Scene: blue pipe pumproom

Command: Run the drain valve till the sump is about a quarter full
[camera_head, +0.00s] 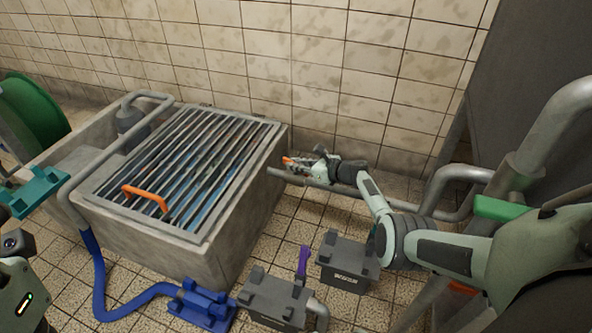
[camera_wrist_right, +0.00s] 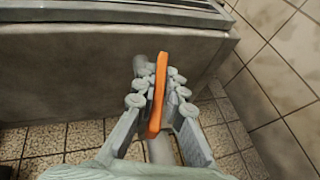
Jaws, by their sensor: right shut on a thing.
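The drain valve's orange lever (camera_head: 288,160) stands on a grey pipe (camera_head: 330,185) at the right side of the sump. My right gripper (camera_head: 303,163) is shut on this lever. In the right wrist view the lever (camera_wrist_right: 158,95) runs between the two fingers (camera_wrist_right: 157,92), with the grey pipe behind it. The sump (camera_head: 165,245) is a concrete basin covered by a barred grate (camera_head: 190,165). Bluish patches show between the bars, but I cannot tell the water level. Of my left arm only a part shows at the left edge; its gripper is out of frame.
An orange handle (camera_head: 147,198) lies across the grate. A blue hose (camera_head: 98,280) runs on the floor to a blue block (camera_head: 203,303). Two dark grey boxes (camera_head: 347,262) (camera_head: 273,298) stand in front. A tiled wall (camera_head: 330,85) closes the back.

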